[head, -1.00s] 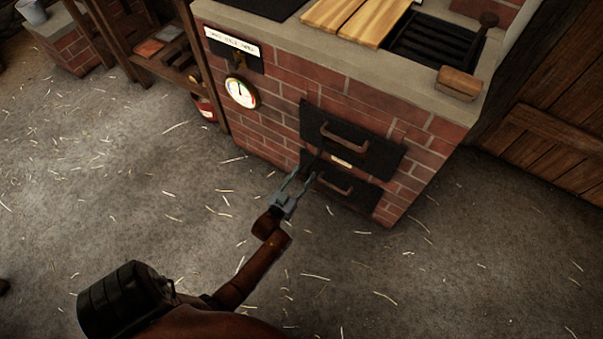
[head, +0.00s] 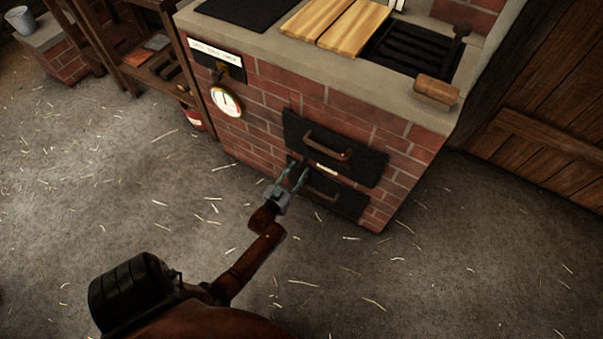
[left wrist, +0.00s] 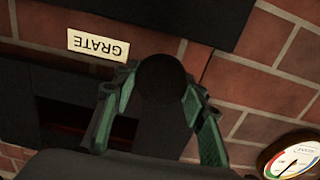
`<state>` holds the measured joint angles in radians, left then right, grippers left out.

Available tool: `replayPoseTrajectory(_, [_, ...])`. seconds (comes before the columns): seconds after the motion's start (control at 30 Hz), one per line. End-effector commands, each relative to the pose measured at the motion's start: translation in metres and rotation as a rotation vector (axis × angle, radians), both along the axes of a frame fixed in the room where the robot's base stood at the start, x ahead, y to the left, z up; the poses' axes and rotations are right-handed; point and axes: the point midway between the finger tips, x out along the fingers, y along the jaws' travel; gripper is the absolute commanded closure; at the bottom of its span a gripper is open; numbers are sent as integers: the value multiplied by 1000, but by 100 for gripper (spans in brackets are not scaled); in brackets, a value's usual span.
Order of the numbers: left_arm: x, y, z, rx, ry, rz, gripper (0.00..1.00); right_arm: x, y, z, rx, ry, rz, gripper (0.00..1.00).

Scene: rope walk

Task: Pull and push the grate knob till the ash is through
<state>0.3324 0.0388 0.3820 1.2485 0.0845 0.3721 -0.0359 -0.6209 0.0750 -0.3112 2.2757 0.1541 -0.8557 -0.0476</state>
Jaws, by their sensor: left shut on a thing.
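The round black grate knob (left wrist: 163,78) shows in the left wrist view between my green fingers, in front of the stove's brick face. My left gripper (left wrist: 160,112) is shut on it. In the head view my left gripper (head: 297,170) reaches the stove front between the two dark doors, near their left ends; its fingers mostly hide the knob there. The small GRATE label (head: 327,169) is just right of the fingertips and reads upside down in the left wrist view (left wrist: 98,45). No ash can be made out. My right gripper is out of view.
The upper door (head: 335,147) and lower door (head: 334,194) have brown bar handles close to my fingers. A round dial (head: 226,102) is on the bricks at left. The stove top holds wooden boards (head: 333,24) and a black grill (head: 412,50). The straw-strewn floor in front is open.

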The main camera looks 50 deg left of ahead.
Motion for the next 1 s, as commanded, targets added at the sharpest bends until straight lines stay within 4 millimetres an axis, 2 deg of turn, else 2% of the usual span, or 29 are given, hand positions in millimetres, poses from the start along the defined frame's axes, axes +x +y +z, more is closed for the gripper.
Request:
replayPoseTrajectory(0.03, [0, 7, 2, 4, 1, 7, 100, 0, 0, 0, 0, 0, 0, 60])
replayPoseTrajectory(0.23, [2, 6, 3, 5, 0, 5, 100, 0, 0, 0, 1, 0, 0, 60])
replayPoseTrajectory(0.27, [2, 6, 3, 5, 0, 5, 60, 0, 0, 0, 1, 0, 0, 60])
replayPoseTrajectory(0.5, [3, 3, 3, 5, -2, 2, 44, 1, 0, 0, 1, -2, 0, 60])
replayPoseTrajectory(0.83, [0, 1, 2, 4, -1, 0, 43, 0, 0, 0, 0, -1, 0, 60])
replayPoseTrajectory(1.0, [-21, -6, 1, 3, 1, 1, 43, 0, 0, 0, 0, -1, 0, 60])
